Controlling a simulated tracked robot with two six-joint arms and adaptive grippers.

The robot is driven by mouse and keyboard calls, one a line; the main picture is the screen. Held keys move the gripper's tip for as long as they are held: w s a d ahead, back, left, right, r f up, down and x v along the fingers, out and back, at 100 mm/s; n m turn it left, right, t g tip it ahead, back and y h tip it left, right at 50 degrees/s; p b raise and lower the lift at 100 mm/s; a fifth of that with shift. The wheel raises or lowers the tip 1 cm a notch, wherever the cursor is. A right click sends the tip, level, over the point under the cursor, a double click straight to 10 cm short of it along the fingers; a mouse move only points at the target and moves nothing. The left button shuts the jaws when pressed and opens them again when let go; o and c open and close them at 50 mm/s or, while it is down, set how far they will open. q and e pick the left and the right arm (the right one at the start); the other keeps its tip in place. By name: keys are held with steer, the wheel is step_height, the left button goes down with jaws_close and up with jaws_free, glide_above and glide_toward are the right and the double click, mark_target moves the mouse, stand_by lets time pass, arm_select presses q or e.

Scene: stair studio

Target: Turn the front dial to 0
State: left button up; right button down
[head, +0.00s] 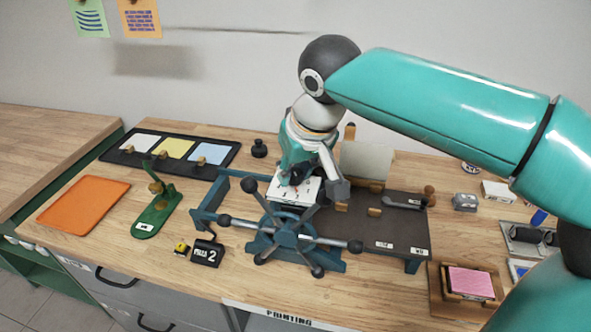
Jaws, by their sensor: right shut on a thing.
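My right gripper (306,178) reaches down from the right over a white panel (283,192) with small dark and red marks. The panel lies behind the blue spoked wheel (286,236) of a press. The gripper is shut on what appears to be the front dial at this panel. The gripper covers the dial, so its pointer and setting cannot be read. My left gripper is not in view.
The wheel's spokes stick out just in front of the gripper. A dark press bed (380,228) lies to the right. A green stand (158,212), an orange tray (83,204) and a "2" counter (207,252) are left.

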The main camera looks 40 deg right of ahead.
steer(key=n+y, duration=0.1)
steer(key=n, duration=0.3)
steer(key=shift+d+r+n+y+p, duration=0.1)
steer(key=shift+d+n+y+p, duration=0.05)
steer(key=shift+n+y+p, duration=0.2)
steer(key=n+y, duration=0.1)
steer(key=n, duration=0.1)
steer(key=n+g+y+p, duration=0.1)
steer(key=n, duration=0.2)
steer(key=shift+w+d, duration=0.15)
steer(key=n+g+y+p, duration=0.1)
steer(key=n, duration=0.4)
steer(key=shift+w+p, duration=0.1)
steer(key=shift+p, duration=0.25)
steer(key=n+g+p, duration=0.1)
steer(key=n+g, duration=0.1)
steer(key=n, duration=0.2)
steer(key=shift+p, duration=0.3)
steer(key=shift+w, duration=0.1)
steer(key=c, duration=0.9)
jaws_free()
steer(key=shift+o, duration=0.2)
